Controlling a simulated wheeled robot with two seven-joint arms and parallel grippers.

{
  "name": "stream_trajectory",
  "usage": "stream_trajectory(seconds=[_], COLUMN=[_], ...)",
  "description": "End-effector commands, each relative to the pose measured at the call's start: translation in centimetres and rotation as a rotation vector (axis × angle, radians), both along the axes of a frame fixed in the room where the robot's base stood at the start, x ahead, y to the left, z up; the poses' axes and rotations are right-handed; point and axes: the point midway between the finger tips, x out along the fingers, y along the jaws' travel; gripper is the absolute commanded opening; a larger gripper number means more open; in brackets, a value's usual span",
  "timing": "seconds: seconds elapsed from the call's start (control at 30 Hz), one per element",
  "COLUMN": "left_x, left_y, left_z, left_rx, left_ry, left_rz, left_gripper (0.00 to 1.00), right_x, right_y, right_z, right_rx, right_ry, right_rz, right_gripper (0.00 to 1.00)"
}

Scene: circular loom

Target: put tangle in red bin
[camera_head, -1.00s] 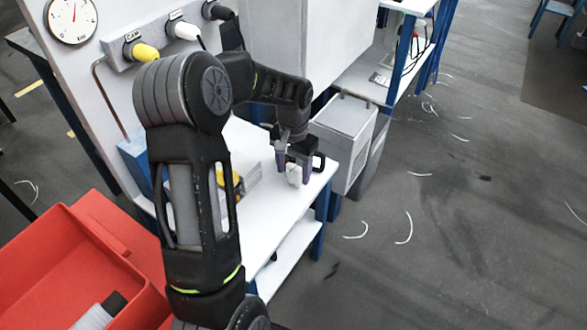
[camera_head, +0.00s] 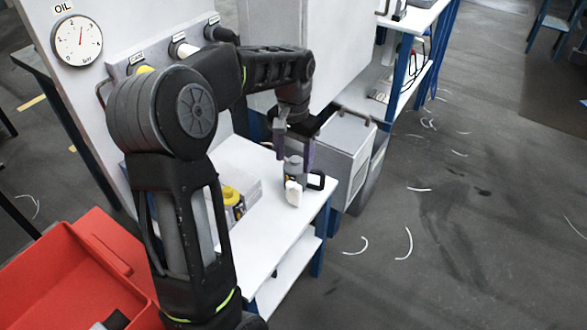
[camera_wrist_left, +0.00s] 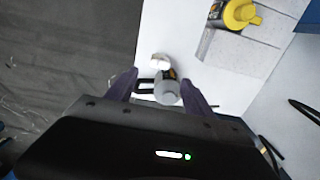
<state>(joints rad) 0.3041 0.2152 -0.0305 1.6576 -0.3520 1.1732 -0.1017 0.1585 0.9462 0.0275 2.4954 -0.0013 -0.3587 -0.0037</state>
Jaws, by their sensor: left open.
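A small white lump (camera_head: 293,191), possibly the tangle, rests on the white tabletop (camera_head: 262,220) against a grey-capped bottle (camera_head: 293,166) with a black handle (camera_head: 316,181). In the left wrist view the white lump (camera_wrist_left: 160,60) sits just beyond the grey cap (camera_wrist_left: 166,90). My left gripper (camera_head: 294,160) is open and points down over the bottle. Its purple fingers stand on either side of the cap in the left wrist view (camera_wrist_left: 160,80), holding nothing. The red bin (camera_head: 75,265) is at lower left, partly hidden behind my left arm. My right gripper is not in view.
A machine panel with a gauge (camera_head: 77,40) rises behind. A grey box (camera_head: 345,150) is right of the table. White thread scraps (camera_head: 404,243) lie on the floor.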

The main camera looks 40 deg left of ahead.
Motion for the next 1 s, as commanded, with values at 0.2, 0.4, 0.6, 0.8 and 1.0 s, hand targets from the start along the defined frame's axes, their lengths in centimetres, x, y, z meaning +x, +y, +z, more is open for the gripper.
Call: stream_trajectory(seconds=[0.2, 0.4, 0.6, 0.8, 1.0], left_x=[0.0, 0.0, 0.0, 0.0, 1.1], left_y=[0.0, 0.0, 0.0, -0.2, -3.3], left_z=[1.0, 1.0, 1.0, 0.7, -3.7], left_rx=[0.0, 0.0, 0.0, -0.002, -0.044], left_ry=[0.0, 0.0, 0.0, 0.001, -0.009], left_rz=[0.0, 0.0, 0.001, -0.002, -0.037], left_gripper=[0.61, 0.61, 0.61, 0.61, 0.61], right_x=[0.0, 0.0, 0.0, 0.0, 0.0], right_y=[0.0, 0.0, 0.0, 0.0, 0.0], right_z=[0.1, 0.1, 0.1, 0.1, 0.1], right_rx=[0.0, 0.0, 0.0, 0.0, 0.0], right_ry=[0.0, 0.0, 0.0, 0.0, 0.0], right_rz=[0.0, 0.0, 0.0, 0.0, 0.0], right_gripper=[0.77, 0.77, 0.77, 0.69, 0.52])
